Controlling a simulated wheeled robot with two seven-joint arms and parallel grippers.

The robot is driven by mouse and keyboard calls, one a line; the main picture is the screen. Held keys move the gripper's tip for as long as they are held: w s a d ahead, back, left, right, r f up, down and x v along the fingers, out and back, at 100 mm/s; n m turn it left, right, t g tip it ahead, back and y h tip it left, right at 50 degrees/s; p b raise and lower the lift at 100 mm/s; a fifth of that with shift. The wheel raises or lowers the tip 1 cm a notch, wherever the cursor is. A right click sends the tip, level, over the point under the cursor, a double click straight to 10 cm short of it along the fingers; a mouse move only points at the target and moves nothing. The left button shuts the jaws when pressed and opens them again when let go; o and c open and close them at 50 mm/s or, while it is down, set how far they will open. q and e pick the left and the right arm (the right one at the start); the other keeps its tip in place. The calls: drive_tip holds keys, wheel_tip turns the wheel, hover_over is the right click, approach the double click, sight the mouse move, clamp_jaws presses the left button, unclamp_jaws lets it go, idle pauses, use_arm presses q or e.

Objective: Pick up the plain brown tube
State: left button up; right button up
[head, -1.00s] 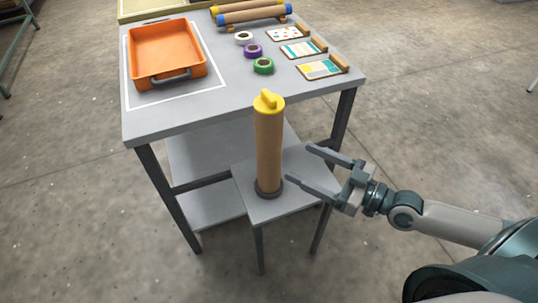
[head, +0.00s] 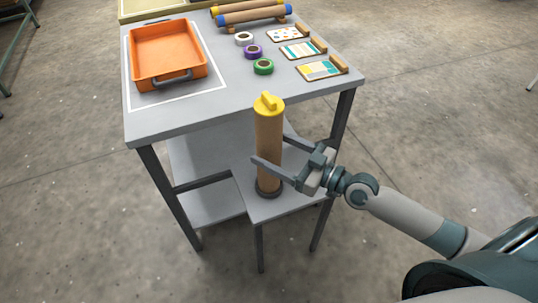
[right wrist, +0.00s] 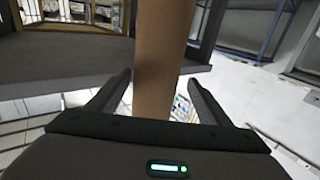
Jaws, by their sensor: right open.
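The brown tube (head: 268,137) stands upright on a small low grey stand in front of the table, with a yellow cap on top and a dark ring at its foot. My right gripper (head: 268,150) is open, with its two fingers on either side of the tube's lower half; the near finger crosses in front of it. In the right wrist view the tube (right wrist: 164,50) rises between the two open fingers (right wrist: 160,85), with a gap to each. My left gripper is not in view.
The grey table (head: 200,121) holds an orange tray (head: 170,52), white, purple and green tape rolls (head: 263,67), sample cards (head: 320,69) and tubes with blue and yellow ends (head: 250,16) lying at the back.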

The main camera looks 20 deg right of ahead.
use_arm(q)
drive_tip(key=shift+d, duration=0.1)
use_arm(e)
drive_tip(key=shift+w+a, duration=0.2)
drive_tip(key=shift+w, duration=0.3)
drive_tip(key=x, duration=0.4)
drive_tip(key=shift+w+f+p, duration=0.15)
drive_tip(key=shift+f+p, duration=0.15)
drive_tip(key=shift+p, duration=0.05)
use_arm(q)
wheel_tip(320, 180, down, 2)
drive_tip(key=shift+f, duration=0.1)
use_arm(e)
drive_tip(key=shift+d, duration=0.1)
drive_tip(key=shift+c, duration=0.5)
drive_tip(key=c, duration=1.1)
drive_tip(key=shift+r, duration=0.15)
